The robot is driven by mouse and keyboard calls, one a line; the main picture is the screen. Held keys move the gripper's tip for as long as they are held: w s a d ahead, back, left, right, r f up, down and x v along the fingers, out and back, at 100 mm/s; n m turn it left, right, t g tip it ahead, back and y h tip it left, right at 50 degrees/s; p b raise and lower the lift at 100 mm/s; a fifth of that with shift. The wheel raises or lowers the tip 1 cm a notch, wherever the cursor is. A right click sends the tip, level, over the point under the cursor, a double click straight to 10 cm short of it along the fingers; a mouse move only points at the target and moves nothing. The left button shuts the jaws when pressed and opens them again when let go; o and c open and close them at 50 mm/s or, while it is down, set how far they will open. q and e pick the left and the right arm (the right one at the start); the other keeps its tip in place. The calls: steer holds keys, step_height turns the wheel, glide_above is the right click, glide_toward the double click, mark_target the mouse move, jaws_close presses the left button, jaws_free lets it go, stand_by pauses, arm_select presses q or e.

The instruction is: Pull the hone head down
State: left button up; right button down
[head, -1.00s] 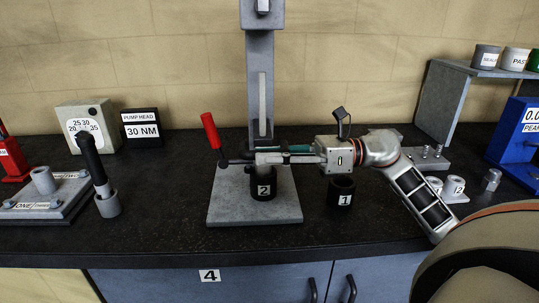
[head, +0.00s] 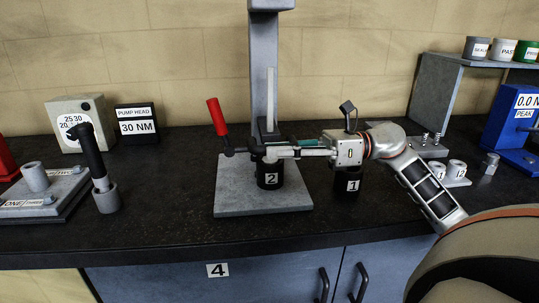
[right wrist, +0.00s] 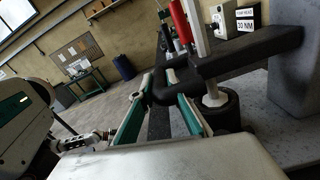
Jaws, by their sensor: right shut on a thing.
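The hone stands on the bench as a grey column (head: 263,65) on a flat grey base plate (head: 235,198). Its dark hone head (right wrist: 248,52) carries a lever with a red grip (head: 217,117), tilted up to the left. A black cylinder marked 2 (head: 269,177) sits on the plate under the head; in the right wrist view a pale shaft (right wrist: 213,92) reaches down into its round opening. My right gripper (head: 268,153) comes in from the right and is shut on a dark part of the head, just above the cylinder. My left gripper is not in view.
A black cylinder marked 1 (head: 347,184) stands below my right gripper's body. A dark-handled tool (head: 95,160), a dial box (head: 80,122) and a 30 NM sign (head: 137,125) are at left. A grey shelf (head: 445,90) and blue device (head: 515,130) are at right.

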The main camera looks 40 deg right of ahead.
steer(key=c, duration=2)
jaws_free()
steer(key=shift+f, duration=0.4)
steer(key=shift+o, duration=0.2)
steer(key=shift+r, duration=0.15)
steer(key=v, duration=1.2)
